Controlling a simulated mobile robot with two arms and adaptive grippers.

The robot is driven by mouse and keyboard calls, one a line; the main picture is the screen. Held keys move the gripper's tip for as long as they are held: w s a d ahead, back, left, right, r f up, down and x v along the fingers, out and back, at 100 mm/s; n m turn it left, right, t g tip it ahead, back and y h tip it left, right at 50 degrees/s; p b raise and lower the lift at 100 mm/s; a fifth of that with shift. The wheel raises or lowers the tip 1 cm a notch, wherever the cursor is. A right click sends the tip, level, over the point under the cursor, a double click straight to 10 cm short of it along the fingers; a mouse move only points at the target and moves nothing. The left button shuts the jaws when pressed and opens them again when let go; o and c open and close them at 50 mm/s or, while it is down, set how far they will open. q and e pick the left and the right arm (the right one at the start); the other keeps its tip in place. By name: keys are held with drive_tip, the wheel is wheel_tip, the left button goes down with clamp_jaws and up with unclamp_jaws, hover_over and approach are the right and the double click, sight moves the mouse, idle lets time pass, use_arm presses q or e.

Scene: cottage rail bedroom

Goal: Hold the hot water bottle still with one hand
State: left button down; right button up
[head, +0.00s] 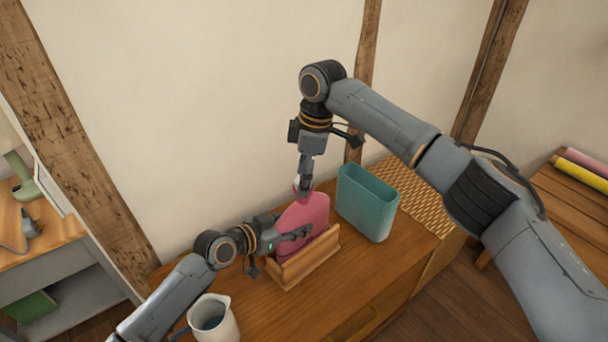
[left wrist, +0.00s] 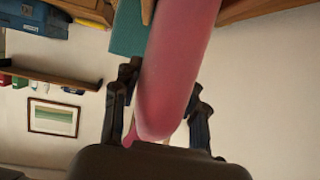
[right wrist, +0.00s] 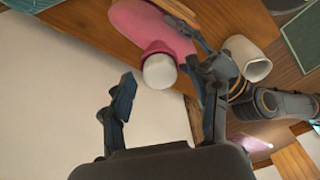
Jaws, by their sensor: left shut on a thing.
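The pink hot water bottle (head: 305,216) stands upright in a wooden holder (head: 302,262) on the wooden dresser top, against the wall side. My left gripper (head: 298,234) is shut on the bottle's body from the left. In the left wrist view the bottle (left wrist: 175,75) lies between the two fingers (left wrist: 160,108). My right gripper (head: 304,184) points down just above the bottle's neck. In the right wrist view its fingers (right wrist: 165,82) are spread apart, with the bottle's pink neck and pale round top (right wrist: 159,71) ahead between them. Contact there cannot be told.
A pale jug (head: 226,322) stands at the dresser's front left, close to my left arm. A teal bin (head: 371,203) stands just right of the bottle. A woven surface (head: 425,195) lies farther right. The dresser top in front of the holder is clear.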

wheel_tip(320, 180, up, 12)
drive_tip(key=d, duration=0.1)
drive_tip(key=shift+d, duration=0.4)
drive_tip(key=shift+f, duration=0.1)
use_arm(q)
drive_tip(key=c, duration=0.7)
unclamp_jaws()
drive_tip(key=shift+o, duration=0.2)
drive_tip(key=v, duration=1.2)
